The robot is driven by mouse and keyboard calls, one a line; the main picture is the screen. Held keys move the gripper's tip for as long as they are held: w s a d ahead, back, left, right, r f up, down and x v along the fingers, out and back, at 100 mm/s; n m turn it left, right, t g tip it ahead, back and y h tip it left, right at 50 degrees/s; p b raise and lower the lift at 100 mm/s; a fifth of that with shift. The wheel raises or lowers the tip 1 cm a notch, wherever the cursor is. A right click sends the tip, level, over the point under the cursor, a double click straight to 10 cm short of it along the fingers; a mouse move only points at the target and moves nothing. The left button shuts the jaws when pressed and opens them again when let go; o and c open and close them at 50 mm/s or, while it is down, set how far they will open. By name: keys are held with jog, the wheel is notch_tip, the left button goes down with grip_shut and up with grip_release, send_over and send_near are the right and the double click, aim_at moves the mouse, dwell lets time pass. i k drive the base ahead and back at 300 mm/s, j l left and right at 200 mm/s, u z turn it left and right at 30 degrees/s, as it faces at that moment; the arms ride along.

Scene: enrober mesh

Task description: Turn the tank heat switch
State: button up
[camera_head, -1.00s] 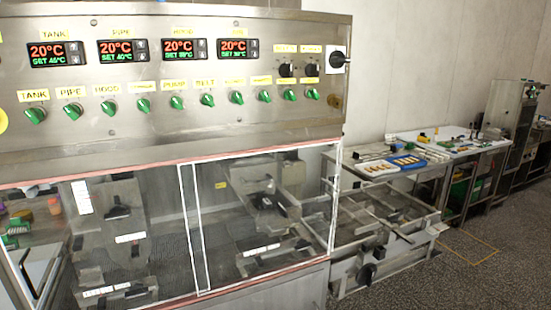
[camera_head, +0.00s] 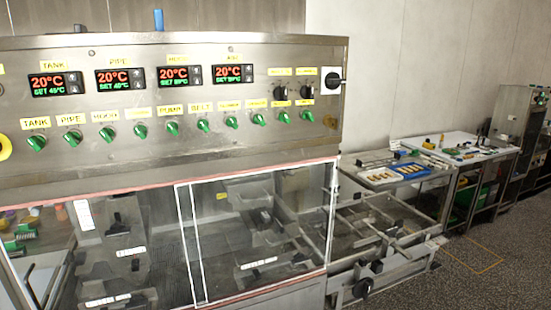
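The tank heat switch (camera_head: 36,142) is a green rotary knob at the left end of the knob row on the steel control panel (camera_head: 200,95). A yellow TANK label (camera_head: 36,123) sits just above it. Its knob looks tilted, pointing to the lower right. The tank display (camera_head: 55,84) above reads 20°C with a set value of 45°C. My gripper does not show in the view.
More green knobs, such as the pipe knob (camera_head: 73,138), run rightward along the panel. Clear enclosure panels (camera_head: 260,230) are below. A table with trays (camera_head: 410,168) and open floor (camera_head: 470,280) are at right.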

aim_at(38, 142)
jog(key=u, duration=1.75)
